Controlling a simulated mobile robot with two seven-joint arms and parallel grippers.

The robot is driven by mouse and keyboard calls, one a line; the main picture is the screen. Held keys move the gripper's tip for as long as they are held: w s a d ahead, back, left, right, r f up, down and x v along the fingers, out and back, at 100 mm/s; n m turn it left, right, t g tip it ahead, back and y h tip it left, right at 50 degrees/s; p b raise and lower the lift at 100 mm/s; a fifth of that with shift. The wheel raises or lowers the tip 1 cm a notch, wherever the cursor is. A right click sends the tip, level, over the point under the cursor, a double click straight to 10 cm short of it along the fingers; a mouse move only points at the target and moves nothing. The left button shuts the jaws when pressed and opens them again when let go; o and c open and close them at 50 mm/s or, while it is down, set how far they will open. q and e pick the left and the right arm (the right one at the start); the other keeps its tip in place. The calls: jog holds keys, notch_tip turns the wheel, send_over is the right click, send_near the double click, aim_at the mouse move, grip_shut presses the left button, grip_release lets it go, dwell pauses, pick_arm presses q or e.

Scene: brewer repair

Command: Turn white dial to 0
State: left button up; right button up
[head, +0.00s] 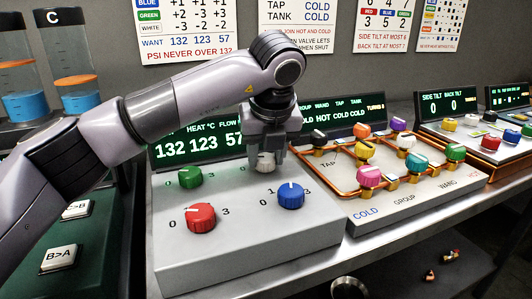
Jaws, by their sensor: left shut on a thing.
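The white dial (265,162) sits at the back of the grey control box (240,235), right of the green dial. My left gripper (267,150) is over it from above, shut on it. The gripper hides most of the dial, so its pointer and number marks cannot be read clearly. The red dial (201,218), green dial (190,177) and blue dial (291,195) stand on the same box. The display (195,146) behind reads 132, 123 and 57, its right part hidden by my arm. My right gripper is not in view.
To the right stands a panel (362,215) with copper pipes and several coloured knobs. Further right is a tilt panel (450,104) reading 0 and 0. At left are liquid cylinders (70,60) and a green box with buttons (62,258). Posters hang on the wall.

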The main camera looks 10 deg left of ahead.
pick_arm(q)
jog(key=o, duration=1.1)
jog(key=shift+c, duration=0.2)
jog(key=shift+r, duration=0.1)
jog(key=v, duration=0.7)
